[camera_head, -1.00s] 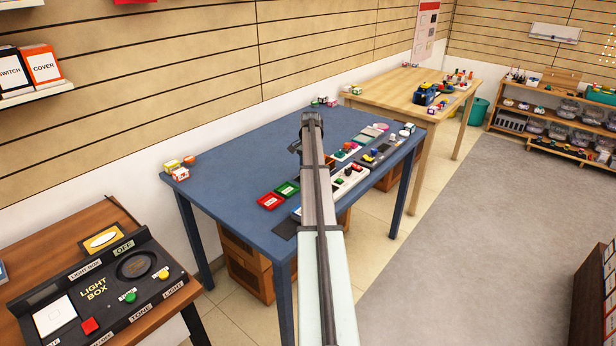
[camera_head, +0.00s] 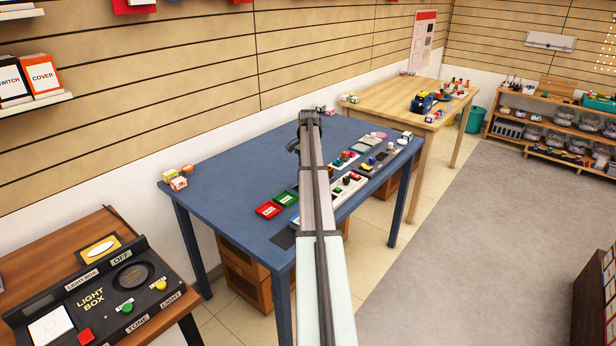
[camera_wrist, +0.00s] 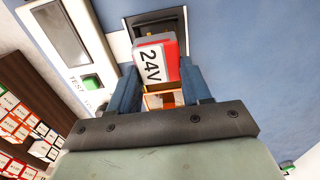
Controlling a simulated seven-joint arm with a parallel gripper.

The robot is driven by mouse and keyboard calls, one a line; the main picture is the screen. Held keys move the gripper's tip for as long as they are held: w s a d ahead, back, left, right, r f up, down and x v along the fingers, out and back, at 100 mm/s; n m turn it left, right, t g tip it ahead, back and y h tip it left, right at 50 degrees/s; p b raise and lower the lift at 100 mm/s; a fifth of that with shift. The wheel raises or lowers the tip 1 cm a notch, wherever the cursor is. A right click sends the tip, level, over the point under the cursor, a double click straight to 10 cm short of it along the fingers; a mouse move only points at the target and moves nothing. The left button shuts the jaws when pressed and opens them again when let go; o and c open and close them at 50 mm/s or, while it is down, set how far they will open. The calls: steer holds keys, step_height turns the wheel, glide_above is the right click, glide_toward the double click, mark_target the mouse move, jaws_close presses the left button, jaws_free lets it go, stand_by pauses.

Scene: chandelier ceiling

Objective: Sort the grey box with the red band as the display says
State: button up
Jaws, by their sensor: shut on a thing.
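My gripper (camera_wrist: 158,68) is shut on a small box (camera_wrist: 150,64) in the wrist view. The box has a white label reading 24V, a red part on its right side and a greyish top edge. Just beyond it is a dark, black-framed recess (camera_wrist: 172,22); whether the box touches it I cannot tell. To the left is a white tester panel (camera_wrist: 97,52) with a dark display window (camera_wrist: 66,38), no legible reading, and a green TEST button (camera_wrist: 92,82). In the head view my arm hides the gripper and box.
The blue table (camera_head: 230,180) holds a red tray (camera_head: 268,210), a green tray (camera_head: 286,198) and a white panel (camera_head: 345,188). Small boxes (camera_head: 175,178) sit at its left corner. A light box (camera_head: 100,300) stands front left. Grey floor to the right is open.

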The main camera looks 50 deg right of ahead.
step_height(320, 180, up, 5)
steer(key=shift+w+r, duration=0.1)
steer(key=w+a+n, duration=0.1)
steer(key=w+a, duration=0.3)
steer(key=a, duration=0.3)
steer(key=s+a+f+m, duration=0.1)
steer(key=s+a+f, duration=0.1)
steer(key=a, duration=1.1)
steer(key=shift+s, duration=0.6)
steer(key=shift+f, duration=2.35)
steer(key=shift+f, duration=1.05)
